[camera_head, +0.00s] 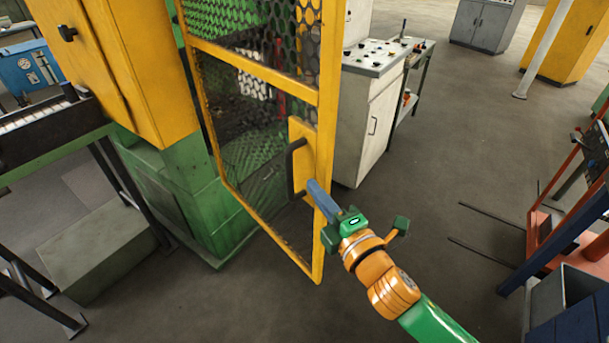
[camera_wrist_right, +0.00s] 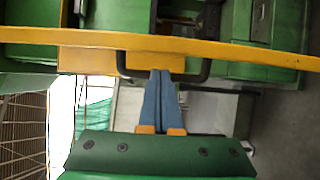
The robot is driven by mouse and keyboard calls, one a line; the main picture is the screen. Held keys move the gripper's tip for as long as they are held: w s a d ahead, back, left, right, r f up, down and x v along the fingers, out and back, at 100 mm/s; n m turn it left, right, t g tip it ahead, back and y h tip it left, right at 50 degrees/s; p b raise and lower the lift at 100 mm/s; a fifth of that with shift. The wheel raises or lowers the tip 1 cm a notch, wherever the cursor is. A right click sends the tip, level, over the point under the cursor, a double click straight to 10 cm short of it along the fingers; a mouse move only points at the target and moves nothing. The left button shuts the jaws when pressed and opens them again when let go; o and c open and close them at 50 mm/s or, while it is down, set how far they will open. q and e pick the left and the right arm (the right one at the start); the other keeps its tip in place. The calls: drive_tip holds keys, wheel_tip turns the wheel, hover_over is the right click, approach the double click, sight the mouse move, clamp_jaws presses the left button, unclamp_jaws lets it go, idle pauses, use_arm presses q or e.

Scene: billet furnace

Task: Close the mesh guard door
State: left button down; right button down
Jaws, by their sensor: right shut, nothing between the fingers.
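The mesh guard door (camera_head: 259,68) has a yellow frame with dark mesh and stands ajar, its free edge swung out toward me. A black handle (camera_head: 292,168) sits on a yellow plate near that free edge. My right gripper (camera_head: 314,186) is shut and empty, its blue fingers at the door's free edge beside the handle plate. In the right wrist view the shut fingertips (camera_wrist_right: 162,73) reach the yellow door frame (camera_wrist_right: 200,45) next to the black handle (camera_wrist_right: 125,66); whether they touch it I cannot tell. My left gripper is not in view.
A yellow cabinet (camera_head: 105,60) on a green machine base (camera_head: 190,190) stands left of the door. A white control cabinet (camera_head: 365,110) stands behind it. A red-orange pallet truck (camera_head: 565,225) with dark forks is at the right. Floor between is clear.

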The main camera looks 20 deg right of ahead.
sight(305, 176)
drive_tip(key=w, duration=0.3)
drive_tip(key=w+a, duration=0.1)
drive_tip(key=w, duration=0.1)
drive_tip(key=shift+p, duration=0.4)
drive_tip(key=shift+d, duration=0.15)
